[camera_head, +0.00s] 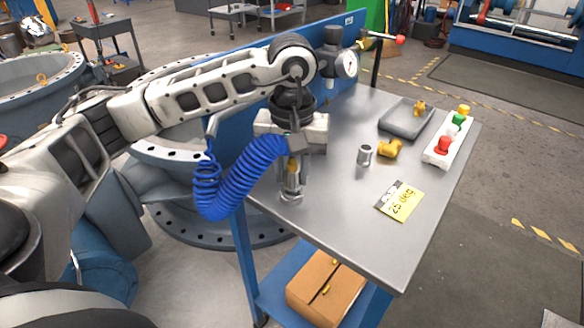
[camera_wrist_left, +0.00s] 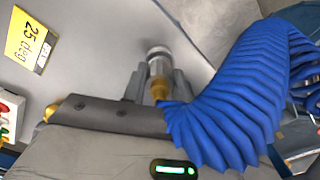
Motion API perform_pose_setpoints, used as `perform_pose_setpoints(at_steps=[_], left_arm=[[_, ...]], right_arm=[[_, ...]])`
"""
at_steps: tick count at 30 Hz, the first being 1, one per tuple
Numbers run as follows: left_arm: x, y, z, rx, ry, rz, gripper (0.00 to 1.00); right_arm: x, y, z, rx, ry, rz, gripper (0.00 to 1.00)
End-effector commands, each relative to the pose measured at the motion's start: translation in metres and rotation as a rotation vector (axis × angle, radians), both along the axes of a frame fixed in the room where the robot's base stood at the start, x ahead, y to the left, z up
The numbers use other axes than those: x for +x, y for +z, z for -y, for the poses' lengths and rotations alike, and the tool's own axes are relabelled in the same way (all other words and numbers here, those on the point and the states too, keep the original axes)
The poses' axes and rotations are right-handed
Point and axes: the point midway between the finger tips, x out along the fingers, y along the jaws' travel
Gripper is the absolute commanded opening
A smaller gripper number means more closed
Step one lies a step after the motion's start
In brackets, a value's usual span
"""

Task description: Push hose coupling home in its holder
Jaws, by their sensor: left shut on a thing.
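My left gripper (camera_head: 292,185) points down at the near left part of the grey table and is shut on the hose coupling (camera_wrist_left: 159,89). The coupling is brass-coloured, and the thick blue coiled hose (camera_head: 236,180) runs from it to the left. The hose also fills the right side of the wrist view (camera_wrist_left: 240,95). A round silver metal piece (camera_wrist_left: 157,55), probably the holder, is in line with the coupling's tip. In the head view its ringed foot (camera_head: 291,198) shows at the fingertips. The fingers hide how deep the coupling sits. My right gripper is not in view.
A loose steel cylinder (camera_head: 365,154) and a brass fitting (camera_head: 390,149) stand to the right. Behind them are a grey tray (camera_head: 395,127) and a button box (camera_head: 437,154). A yellow "25 deg" card (camera_head: 400,201) lies flat. The table's front right is clear.

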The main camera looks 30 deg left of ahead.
Motion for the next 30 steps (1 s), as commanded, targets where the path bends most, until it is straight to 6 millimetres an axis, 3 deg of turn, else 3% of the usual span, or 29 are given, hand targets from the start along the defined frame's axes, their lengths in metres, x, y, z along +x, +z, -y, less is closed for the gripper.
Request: perform_pose_setpoints(at_steps=[1, 24, 25, 27, 30], left_arm=[[0.0001, -0.0007, 0.0000, 0.000, 0.000, 0.001, 0.08], [-0.0002, -0.0084, -0.0001, 0.000, 0.000, -0.001, 0.08], [-0.0002, -0.0084, -0.0001, 0.000, 0.000, -0.001, 0.31], [-0.0002, -0.0084, -0.0001, 0.000, 0.000, -0.001, 0.50], [-0.0002, -0.0083, -0.0001, 0.000, 0.000, -0.001, 0.54]], right_arm=[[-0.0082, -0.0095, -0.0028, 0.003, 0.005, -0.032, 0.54], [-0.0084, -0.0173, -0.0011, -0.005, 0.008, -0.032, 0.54], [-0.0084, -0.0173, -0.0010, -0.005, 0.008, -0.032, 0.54], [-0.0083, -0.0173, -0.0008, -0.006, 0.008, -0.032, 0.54], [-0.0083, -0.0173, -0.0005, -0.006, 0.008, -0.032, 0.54]])
